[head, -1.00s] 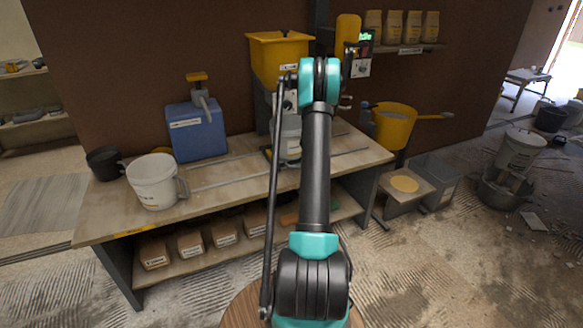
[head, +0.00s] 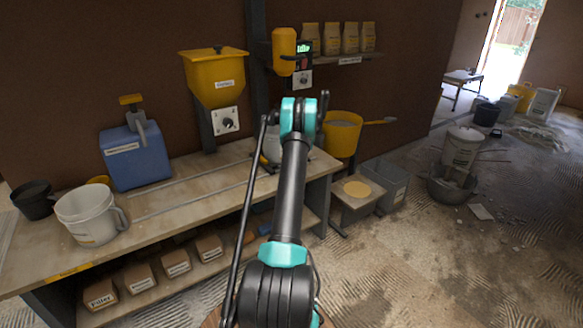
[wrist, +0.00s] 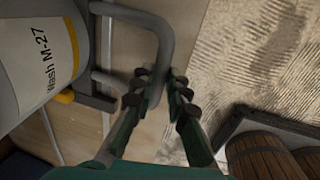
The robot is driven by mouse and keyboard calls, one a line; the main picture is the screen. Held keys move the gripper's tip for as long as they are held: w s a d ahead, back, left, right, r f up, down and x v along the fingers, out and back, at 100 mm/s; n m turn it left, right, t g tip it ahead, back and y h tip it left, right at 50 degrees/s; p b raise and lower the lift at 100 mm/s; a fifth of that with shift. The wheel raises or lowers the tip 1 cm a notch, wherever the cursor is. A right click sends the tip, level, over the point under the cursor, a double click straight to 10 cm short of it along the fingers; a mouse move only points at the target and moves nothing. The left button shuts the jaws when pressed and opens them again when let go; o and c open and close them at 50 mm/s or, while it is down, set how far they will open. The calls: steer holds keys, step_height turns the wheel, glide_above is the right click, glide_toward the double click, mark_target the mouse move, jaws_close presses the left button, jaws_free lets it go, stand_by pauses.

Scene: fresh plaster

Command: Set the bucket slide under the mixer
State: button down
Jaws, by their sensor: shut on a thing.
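The white bucket (wrist: 35,50), labelled "Wash M-27", fills the left of the wrist view. Its grey handle (wrist: 163,40) runs between the fingers of my gripper (wrist: 157,84), which is shut on it. A grey slide piece with a yellow edge (wrist: 64,97) shows beside the bucket. In the head view the bucket (head: 271,148) is mostly hidden behind my arm, at the right part of the bench rails (head: 185,191). The yellow mixer (head: 284,48) hangs on a post above, roughly over the bucket; exact alignment is unclear.
A yellow hopper (head: 214,80) stands left of the mixer. A blue canister (head: 138,158), a white pail (head: 88,215) and a black pot (head: 35,200) stand on the left of the bench. A yellow tub (head: 342,135) stands beyond its right end. The right floor foreground is clear.

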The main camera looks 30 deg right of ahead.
steer(key=shift+d, duration=2.4)
steer(key=c, duration=1.5)
jaws_free()
steer(key=shift+d, duration=0.1)
steer(key=shift+r, duration=0.1)
steer(key=shift+s+r, duration=0.1)
steer(key=shift+r, duration=0.2)
steer(key=r, duration=0.3)
steer(key=s+r, duration=0.1)
steer(key=r, duration=0.3)
steer(key=s+r, duration=0.1)
steer(key=r, duration=0.3)
steer(key=shift+s, duration=0.1)
